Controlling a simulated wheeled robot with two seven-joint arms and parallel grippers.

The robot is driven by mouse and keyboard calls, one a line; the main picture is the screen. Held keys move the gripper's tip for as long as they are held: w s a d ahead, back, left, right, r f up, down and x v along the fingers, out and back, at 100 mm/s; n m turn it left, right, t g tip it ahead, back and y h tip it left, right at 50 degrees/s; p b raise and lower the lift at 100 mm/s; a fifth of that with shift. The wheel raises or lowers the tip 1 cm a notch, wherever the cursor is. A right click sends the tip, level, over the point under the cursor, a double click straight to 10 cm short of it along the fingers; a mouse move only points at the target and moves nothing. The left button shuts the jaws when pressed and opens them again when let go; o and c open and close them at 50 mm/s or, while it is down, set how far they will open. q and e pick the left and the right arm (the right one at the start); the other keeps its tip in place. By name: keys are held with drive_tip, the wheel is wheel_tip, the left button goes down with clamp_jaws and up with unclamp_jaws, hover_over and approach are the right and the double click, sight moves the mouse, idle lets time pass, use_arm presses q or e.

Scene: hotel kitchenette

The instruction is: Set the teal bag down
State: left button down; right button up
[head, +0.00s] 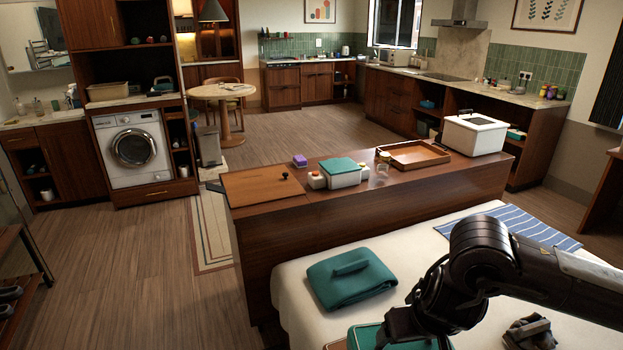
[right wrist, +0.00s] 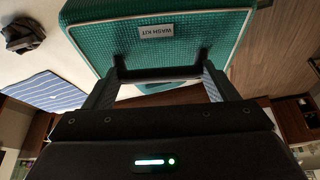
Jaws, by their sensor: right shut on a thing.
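The teal bag (right wrist: 100,40) has a pale trim and an upside-down "WASH KIT" label in the right wrist view. In the head view a part of it (head: 366,337) shows at the bottom edge, over the near end of the bed. My right gripper (right wrist: 161,72) is shut on the bag at its handle side; it also shows in the head view (head: 408,330), partly cut off. Whether the bag touches the bed cannot be told. My left gripper is not in view.
A teal folded item with a strap (head: 350,276) lies on the white bed (head: 300,305), just beyond the bag. A blue striped cloth (head: 520,226) and a dark crumpled item (head: 529,331) lie to the right. A wooden bench (head: 260,230) with boxes and a tray stands behind the bed.

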drive_tip(key=shift+s+d+r+m, duration=0.1)
drive_tip(key=shift+d+r+m, duration=0.2)
drive_tip(key=shift+d, duration=0.2)
drive_tip(key=shift+s+d+r+m, duration=0.1)
drive_tip(key=shift+d+r+m, duration=0.2)
drive_tip(key=shift+d, duration=0.2)
